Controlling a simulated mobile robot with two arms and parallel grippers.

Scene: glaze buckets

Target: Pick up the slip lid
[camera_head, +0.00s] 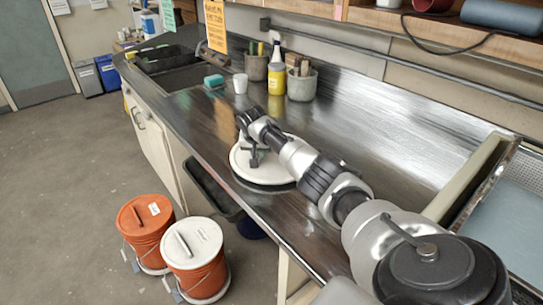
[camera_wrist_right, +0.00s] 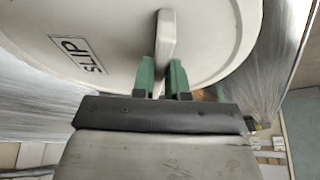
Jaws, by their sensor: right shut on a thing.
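The slip lid (camera_head: 269,174) is a round, off-white disc with an upright bar handle. In the head view it is at the front part of the steel counter, partly covered by my right arm. In the right wrist view the lid (camera_wrist_right: 110,62) fills the top and bears a label reading SLIP. My right gripper (camera_wrist_right: 165,82) has its green fingers on both sides of the handle (camera_wrist_right: 166,38), shut on it. In the head view the gripper (camera_head: 254,156) is over the lid. I cannot tell whether the lid touches the counter. My left gripper is not in view.
Two orange buckets stand on the floor before the counter, one with an orange lid (camera_head: 145,212), one with a white lid (camera_head: 192,243). The counter's right part is clear.

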